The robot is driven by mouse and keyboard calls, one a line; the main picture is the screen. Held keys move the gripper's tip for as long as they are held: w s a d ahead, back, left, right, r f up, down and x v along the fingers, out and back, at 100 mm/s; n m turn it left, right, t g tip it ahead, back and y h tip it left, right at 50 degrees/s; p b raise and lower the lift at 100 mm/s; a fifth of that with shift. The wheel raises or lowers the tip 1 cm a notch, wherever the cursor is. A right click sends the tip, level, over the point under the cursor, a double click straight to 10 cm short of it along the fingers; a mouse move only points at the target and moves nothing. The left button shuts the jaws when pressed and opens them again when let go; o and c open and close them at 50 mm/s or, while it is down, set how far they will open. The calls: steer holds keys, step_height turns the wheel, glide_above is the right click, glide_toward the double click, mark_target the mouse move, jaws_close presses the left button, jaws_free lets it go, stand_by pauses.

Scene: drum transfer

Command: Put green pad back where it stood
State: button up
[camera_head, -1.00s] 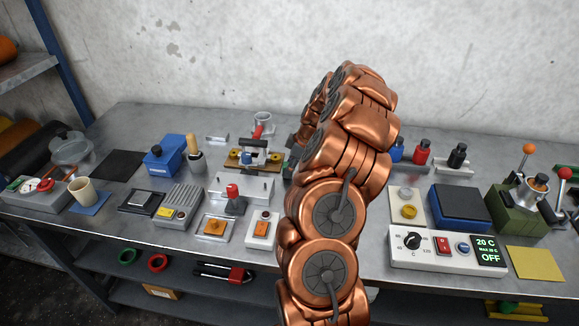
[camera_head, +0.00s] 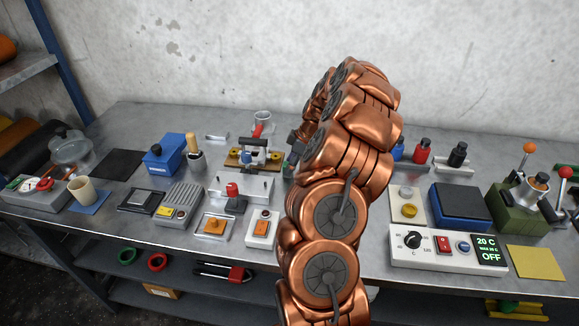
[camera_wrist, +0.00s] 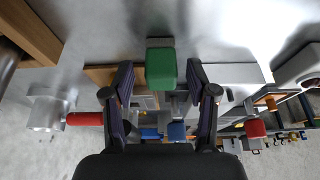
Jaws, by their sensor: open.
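The green pad (camera_wrist: 160,68) is a small upright block on a grey base in the middle of the wrist view. My gripper (camera_wrist: 159,66) is open, with one dark finger on each side of the pad and a visible gap at both sides. Whether the pad is fully between the fingertips or just beyond them I cannot tell. In the head view my copper arm covers most of the gripper and the spot where the pad is.
A wood-based fixture (camera_head: 240,163) and a white block (camera_head: 240,186) stand left of my arm. A heater box (camera_head: 448,250) and a blue scale (camera_head: 459,205) stand on the right. A red cylinder (camera_wrist: 84,118) shows left of my fingers in the wrist view.

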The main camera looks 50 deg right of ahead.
steer(key=b+v, duration=0.3)
steer(key=v, duration=0.8)
steer(key=s+a+r+g, duration=0.1)
steer(key=a+r, duration=0.2)
steer(key=a, duration=1.1)
steer(key=s+a+r+g, duration=0.1)
steer(key=a+r, duration=0.2)
steer(key=a, duration=1.1)
steer(key=s+a+f+m+g, duration=0.1)
steer(key=s+a+m+g, duration=0.15)
steer(key=s+a, duration=0.65)
steer(key=s+a+f+m+h, duration=0.1)
steer(key=s+f+m, duration=0.1)
steer(key=s, duration=0.5)
steer(key=s+a+f+m+h, duration=0.1)
steer(key=s+a+f+m, duration=0.1)
steer(key=s, duration=0.6)
steer(key=shift+s+a+f+g+h, duration=0.15)
steer(key=shift+f+g+h, duration=0.15)
steer(key=shift+f+g, duration=0.15)
steer(key=shift+m, duration=0.25)
